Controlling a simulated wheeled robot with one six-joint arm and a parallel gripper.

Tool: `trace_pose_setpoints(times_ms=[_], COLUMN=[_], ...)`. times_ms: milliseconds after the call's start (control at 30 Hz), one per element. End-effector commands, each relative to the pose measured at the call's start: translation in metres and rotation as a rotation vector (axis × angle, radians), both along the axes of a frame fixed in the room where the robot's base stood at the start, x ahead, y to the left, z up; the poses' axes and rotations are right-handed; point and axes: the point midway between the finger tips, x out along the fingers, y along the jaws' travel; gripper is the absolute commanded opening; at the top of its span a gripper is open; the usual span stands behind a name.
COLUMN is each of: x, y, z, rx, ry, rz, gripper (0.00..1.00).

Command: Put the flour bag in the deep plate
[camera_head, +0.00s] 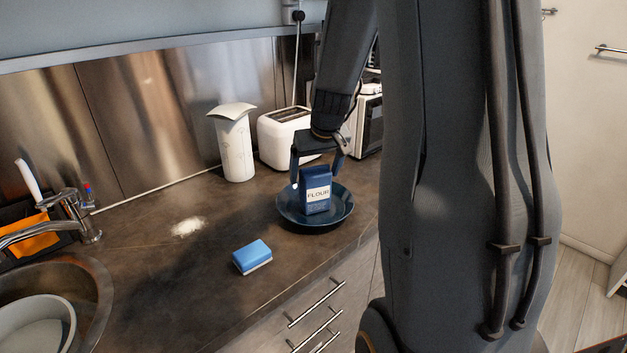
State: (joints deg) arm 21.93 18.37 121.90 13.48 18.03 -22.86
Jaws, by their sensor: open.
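The flour bag (315,194) is dark blue with a white FLOUR label. It stands upright in the deep plate (284,212), a dark blue dish on the counter near its front edge. My gripper (319,170) is just above and around the top of the bag, with its fingers apart, one on each side. The bag's underside and any contact between the fingers and the bag cannot be made out.
A blue sponge (252,256) lies left of the plate near the counter edge. White powder (188,226) is spilled further left. A paper roll (234,148), a white toaster (280,137) and a microwave (369,122) stand behind. The sink (85,285) is at left.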

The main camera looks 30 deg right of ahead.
Motion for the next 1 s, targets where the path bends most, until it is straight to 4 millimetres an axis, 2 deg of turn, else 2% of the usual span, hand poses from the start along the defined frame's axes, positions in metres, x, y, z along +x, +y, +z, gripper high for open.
trace_pose_setpoints(times_ms=[200,400,567,633,667,767,900,1000], x=[-0.014,-0.024,-0.029,-0.033,-0.036,-0.055,-0.107,-0.146], y=[0.002,0.005,0.006,0.013,0.019,0.059,0.129,0.165], z=[0.036,0.062,0.073,0.071,0.068,0.046,0.004,-0.019], rx=[-0.002,-0.001,-0.001,0.002,0.005,0.021,0.037,0.037], ry=[-0.004,-0.003,-0.001,0.008,0.016,0.065,0.166,0.229], rz=[0.001,0.0,0.001,0.008,0.014,0.049,0.117,0.157], gripper=[0.85,0.85,0.85,0.85,0.85,0.85,0.85,0.85])
